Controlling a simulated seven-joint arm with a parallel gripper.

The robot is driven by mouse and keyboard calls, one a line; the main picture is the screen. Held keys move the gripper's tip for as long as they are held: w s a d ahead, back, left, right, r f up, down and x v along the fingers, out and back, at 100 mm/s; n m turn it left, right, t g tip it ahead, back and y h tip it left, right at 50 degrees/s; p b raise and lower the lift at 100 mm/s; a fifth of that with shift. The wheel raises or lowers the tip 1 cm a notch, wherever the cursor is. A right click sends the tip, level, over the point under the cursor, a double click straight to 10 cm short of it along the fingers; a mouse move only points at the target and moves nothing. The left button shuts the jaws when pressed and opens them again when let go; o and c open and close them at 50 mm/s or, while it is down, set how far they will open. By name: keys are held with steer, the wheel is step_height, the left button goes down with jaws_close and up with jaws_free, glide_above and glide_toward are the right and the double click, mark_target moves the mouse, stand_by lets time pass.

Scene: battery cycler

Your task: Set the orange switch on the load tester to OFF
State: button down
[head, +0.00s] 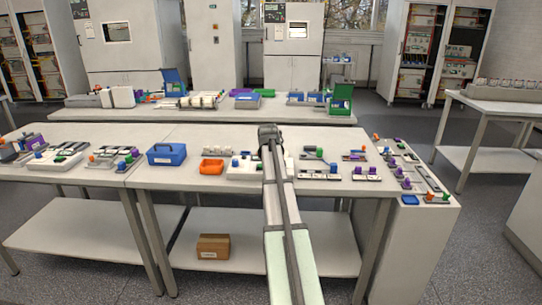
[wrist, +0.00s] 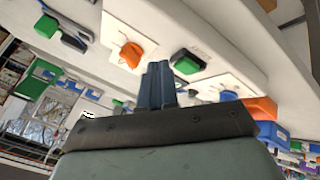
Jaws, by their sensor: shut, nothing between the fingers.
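In the wrist view, an orange switch (wrist: 131,54) sits on a white plate on a long pale housing, which looks like the load tester (wrist: 190,24). A green switch or block (wrist: 186,61) and a blue knob (wrist: 215,65) sit to its right on the same housing. My gripper (wrist: 157,66) is shut and empty, its dark fingertips appearing between the orange and green parts. I cannot tell whether they touch anything. In the head view, my gripper (head: 269,131) is over the middle of the front table, and my arm hides part of the white device below. The orange switch's setting is unclear.
On the front table (head: 200,205), a blue carrying box (head: 166,154) and an orange bin (head: 212,167) stand left of my arm. Several small panels with coloured knobs (head: 319,173) lie to the right. A back table (head: 215,114) holds more devices.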

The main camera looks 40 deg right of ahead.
steer(key=x, duration=0.3)
steer(key=shift+w+d+f, duration=0.2)
steer(key=shift+d, duration=0.4)
steer(key=shift+w+d+f, duration=0.1)
steer(key=shift+d, duration=1.45)
